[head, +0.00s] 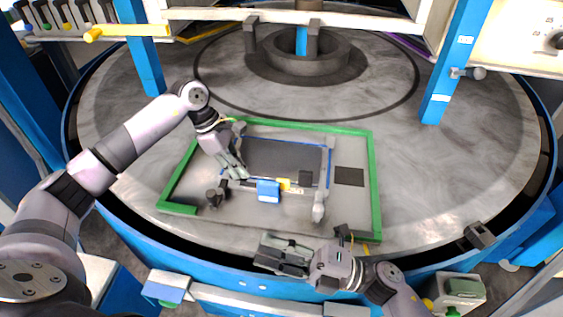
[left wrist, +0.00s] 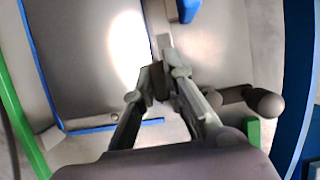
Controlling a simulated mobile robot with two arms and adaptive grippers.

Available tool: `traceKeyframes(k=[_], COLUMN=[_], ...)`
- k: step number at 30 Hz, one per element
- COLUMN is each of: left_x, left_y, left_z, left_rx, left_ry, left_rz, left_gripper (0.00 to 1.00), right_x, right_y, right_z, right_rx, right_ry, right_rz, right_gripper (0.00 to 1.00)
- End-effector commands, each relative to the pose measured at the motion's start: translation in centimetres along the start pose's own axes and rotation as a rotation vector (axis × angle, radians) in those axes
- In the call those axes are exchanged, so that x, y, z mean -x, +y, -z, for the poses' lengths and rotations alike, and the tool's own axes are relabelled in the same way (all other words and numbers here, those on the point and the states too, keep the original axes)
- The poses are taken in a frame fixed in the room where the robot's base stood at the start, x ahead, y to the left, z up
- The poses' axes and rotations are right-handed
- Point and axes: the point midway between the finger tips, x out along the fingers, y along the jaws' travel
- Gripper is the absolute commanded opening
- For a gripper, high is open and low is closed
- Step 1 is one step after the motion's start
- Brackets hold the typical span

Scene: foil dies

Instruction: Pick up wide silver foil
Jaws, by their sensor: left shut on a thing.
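A green-edged plate (head: 374,190) lies on the round grey table, with a dark blue-edged panel (head: 285,157) on it. I cannot clearly pick out the wide silver foil. My left gripper (head: 241,177) is at the panel's front left corner. In the left wrist view its fingertips (left wrist: 162,82) meet on a grey bar (left wrist: 160,22) along the panel's edge; the exact contact is partly hidden by the fingers. My right gripper (head: 262,250) looks open and empty, pointing left at the table's front edge.
A small dark square (head: 349,177) lies right of the panel. Blue posts (head: 455,65) rise behind; the table is clear to the right.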

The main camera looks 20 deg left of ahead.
Motion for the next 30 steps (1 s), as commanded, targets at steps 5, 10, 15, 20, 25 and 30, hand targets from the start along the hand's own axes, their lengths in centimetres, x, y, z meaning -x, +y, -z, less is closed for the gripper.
traceKeyframes(k=[5,10,15,20,25,30], left_x=[0.0,0.0,0.0,0.0,0.0,-0.1], left_y=[0.1,0.0,0.0,0.0,0.0,0.0], left_z=[0.1,0.1,0.0,0.1,0.1,0.1], left_rx=[0.001,0.001,0.001,0.001,0.001,0.001], left_ry=[0.000,0.001,0.001,0.001,0.001,0.001], left_rz=[-0.002,-0.001,-0.001,-0.001,-0.001,0.000], left_gripper=[0.00,0.00,0.00,0.00,0.00,0.00], right_x=[-2.6,-3.4,-2.9,-1.1,1.3,3.2], right_y=[2.0,1.4,1.5,3.1,6.4,9.6], right_z=[-4.2,-6.8,-10.5,-14.7,-18.8,-21.3], right_rx=[0.265,0.558,0.853,1.090,1.263,1.342], right_ry=[0.068,0.247,0.464,0.682,0.894,1.034], right_rz=[0.115,0.294,0.507,0.726,0.947,1.100], right_gripper=[0.35,0.35,0.35,0.35,0.35,0.35])
